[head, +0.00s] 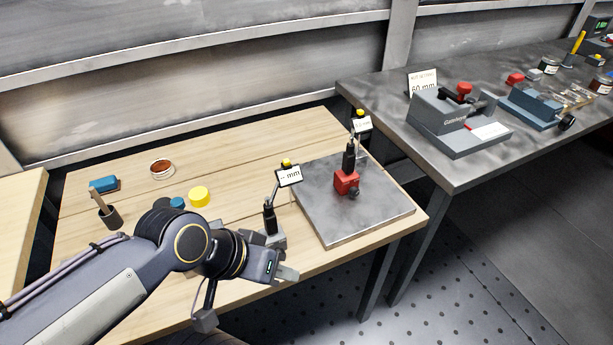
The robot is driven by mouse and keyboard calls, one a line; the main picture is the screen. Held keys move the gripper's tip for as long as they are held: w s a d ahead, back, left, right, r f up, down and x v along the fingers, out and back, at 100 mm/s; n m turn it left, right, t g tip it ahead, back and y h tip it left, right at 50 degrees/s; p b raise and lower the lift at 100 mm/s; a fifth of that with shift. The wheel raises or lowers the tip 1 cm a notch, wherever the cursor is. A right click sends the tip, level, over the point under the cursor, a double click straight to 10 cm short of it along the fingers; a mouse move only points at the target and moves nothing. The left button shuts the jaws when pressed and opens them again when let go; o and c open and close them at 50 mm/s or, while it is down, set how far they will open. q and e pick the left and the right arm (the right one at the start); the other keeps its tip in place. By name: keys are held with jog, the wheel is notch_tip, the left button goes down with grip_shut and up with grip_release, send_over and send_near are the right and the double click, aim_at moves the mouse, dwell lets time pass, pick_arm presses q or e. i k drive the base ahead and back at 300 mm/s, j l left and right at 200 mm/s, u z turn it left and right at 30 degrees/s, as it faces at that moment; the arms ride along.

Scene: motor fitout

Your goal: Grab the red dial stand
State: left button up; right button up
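The red dial stand has a red block base (346,182) with a dark knob, a black post and a small white display (362,125) with a yellow top. It stands upright on a grey stone plate (345,228) at the right of the wooden table. A second stand with a grey base (273,240) and a white "mm" display (289,176) stands at the plate's left edge. My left gripper (288,273) is near the table's front edge, in front of the grey stand and apart from the red one. Its finger gap is not clear. My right gripper is out of view.
The table's back middle is clear.

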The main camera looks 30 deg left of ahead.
aim_at(346, 178)
jog(key=i+u, duration=0.15)
jog(key=u, duration=0.3)
jog(key=i+l+u, duration=0.15)
jog(key=u, duration=0.25)
jog(key=i+l+u, duration=0.1)
jog(key=u, duration=0.35)
jog(key=i+l+u, duration=0.1)
jog(key=l+u, duration=0.15)
jog(key=u, duration=0.2)
jog(key=l, duration=0.2)
jog(key=i, duration=0.05)
